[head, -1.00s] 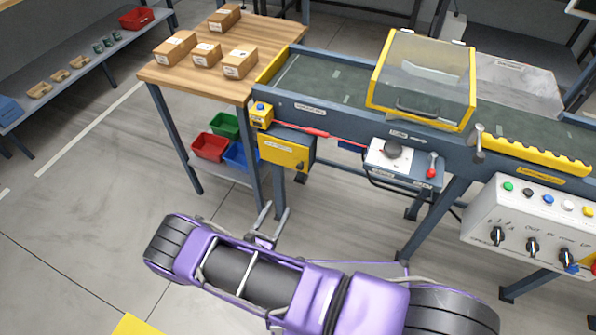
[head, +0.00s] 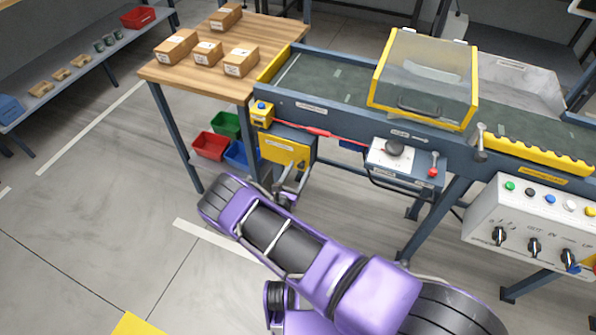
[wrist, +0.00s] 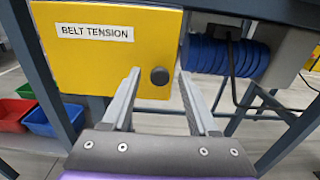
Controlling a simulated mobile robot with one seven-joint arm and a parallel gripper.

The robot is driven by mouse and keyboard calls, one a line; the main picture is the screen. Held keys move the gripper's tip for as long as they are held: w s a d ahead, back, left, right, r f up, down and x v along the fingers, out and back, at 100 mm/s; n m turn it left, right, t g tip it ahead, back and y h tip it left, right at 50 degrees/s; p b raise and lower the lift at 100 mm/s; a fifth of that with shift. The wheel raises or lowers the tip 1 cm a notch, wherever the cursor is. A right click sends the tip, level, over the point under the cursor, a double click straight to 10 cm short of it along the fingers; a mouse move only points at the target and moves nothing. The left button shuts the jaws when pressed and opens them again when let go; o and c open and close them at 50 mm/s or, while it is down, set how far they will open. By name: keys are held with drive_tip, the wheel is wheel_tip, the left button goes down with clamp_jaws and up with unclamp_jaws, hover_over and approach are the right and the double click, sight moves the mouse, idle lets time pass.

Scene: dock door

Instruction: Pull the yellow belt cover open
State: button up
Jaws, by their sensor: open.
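The yellow belt cover (head: 284,151) is a flat yellow panel under the left end of the conveyor. In the wrist view the cover (wrist: 70,60) carries a "BELT TENSION" label (wrist: 94,33) and a round black knob (wrist: 160,76) near its lower right. It looks shut. My gripper (head: 288,178) is just below and in front of the cover. In the wrist view my gripper (wrist: 159,74) is open, and the knob shows between its two fingertips. I cannot tell whether the tips reach around the knob or stop short of it.
A blue coiled hose (wrist: 220,56) sits right of the cover. Red (head: 210,146) and blue bins (head: 238,156) stand left, below the wooden table (head: 180,75). Floor at left is free.

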drive_tip(key=shift+c, duration=0.3)
clamp_jaws()
idle(1.2)
